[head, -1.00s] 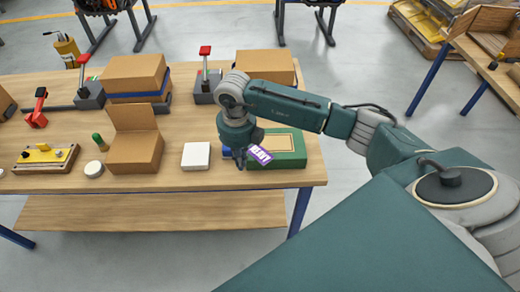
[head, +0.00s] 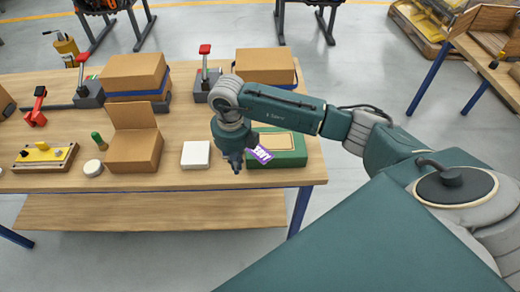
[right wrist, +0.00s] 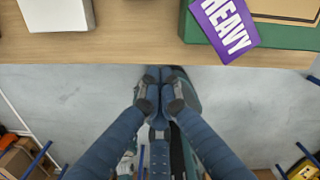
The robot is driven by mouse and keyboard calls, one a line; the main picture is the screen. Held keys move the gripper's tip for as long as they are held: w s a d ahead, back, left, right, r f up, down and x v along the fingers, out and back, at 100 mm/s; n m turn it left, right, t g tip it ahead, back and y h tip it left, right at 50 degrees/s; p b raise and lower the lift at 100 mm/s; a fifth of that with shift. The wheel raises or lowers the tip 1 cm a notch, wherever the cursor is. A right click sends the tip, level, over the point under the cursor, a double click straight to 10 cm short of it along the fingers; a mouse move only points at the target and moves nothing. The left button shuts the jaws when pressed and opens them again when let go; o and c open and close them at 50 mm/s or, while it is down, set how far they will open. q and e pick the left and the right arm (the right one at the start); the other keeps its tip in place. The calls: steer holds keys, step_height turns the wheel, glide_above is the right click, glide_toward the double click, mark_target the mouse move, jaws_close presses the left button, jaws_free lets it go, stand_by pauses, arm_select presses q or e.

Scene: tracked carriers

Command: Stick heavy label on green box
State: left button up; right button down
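The green box (head: 291,158) lies on the workbench near its right front corner, with a tan panel on top. The purple label reading HEAVY (head: 262,155) lies tilted at the box's left front corner; in the right wrist view the label (right wrist: 225,30) sticks out past the box's front edge. My right gripper (head: 237,168) points down, left of the label and apart from it. In the right wrist view the fingertips (right wrist: 161,78) are together with nothing between them, seen against the floor just past the bench's front edge. My left gripper is not in view.
A white block (head: 195,155) stands left of the right gripper, and an open cardboard box (head: 134,152) farther left. Closed cartons (head: 265,66) and a red-handled clamp (head: 205,75) stand behind. The bench front (head: 230,180) is bare near the gripper.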

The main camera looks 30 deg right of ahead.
mark_target(262, 151)
steer(key=shift+w+d+b, duration=0.3)
steer(key=shift+d+b, duration=0.2)
steer(key=shift+d, duration=1.4)
steer(key=shift+w+d+b, duration=0.35)
steer(key=shift+d+b, duration=0.15)
steer(key=shift+d, duration=1.4)
steer(key=shift+w+d+b, duration=0.3)
steer(key=shift+d+b, duration=0.2)
steer(key=shift+d, duration=1.4)
stand_by(0.5)
steer(key=shift+a, duration=0.2)
steer(key=shift+s+a, duration=0.1)
steer(key=shift+a, duration=0.25)
steer(key=shift+r+p, duration=2.35)
steer(key=shift+r, duration=1.2)
